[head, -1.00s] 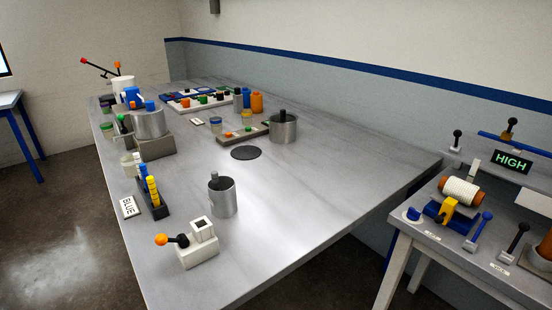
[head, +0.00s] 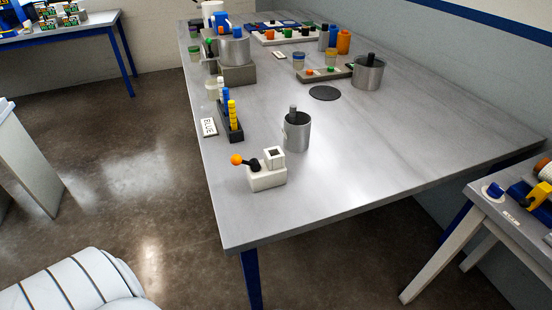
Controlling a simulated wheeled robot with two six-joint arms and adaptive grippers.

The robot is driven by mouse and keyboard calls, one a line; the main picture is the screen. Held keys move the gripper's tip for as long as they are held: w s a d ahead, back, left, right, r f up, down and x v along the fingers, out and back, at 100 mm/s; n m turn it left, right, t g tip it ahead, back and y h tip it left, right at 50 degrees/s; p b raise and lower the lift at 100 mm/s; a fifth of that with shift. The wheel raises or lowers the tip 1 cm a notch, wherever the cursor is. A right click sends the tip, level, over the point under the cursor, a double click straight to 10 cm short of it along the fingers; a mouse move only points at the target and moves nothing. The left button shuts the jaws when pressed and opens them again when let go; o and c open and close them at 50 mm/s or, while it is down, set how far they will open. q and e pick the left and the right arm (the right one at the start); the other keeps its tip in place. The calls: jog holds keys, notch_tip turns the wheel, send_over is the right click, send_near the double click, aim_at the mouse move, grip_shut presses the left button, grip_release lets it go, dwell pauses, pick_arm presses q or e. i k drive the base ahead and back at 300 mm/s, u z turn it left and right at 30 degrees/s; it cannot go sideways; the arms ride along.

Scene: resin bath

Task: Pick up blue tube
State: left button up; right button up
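A dark narrow rack (head: 231,133) stands near the left edge of the metal table. It holds a blue tube (head: 226,97) toward its far end and a yellow stacked piece (head: 233,114) nearer to me. The blue tube stands upright, and its lower part is partly hidden behind the yellow piece. A white card (head: 209,127) reading "BLUE" lies to the left of the rack. Neither of my grippers shows in the head view.
A metal cup (head: 297,132) and a white block with an orange-knobbed lever (head: 267,171) stand at the near end. A lidded pot (head: 368,72) and a dark disc (head: 325,93) lie farther back. A side table (head: 515,205) stands at right.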

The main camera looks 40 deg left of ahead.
aim_at(225, 91)
jog(key=u, duration=3.45)
jog(key=i, duration=1.75)
jog(key=z, duration=3.25)
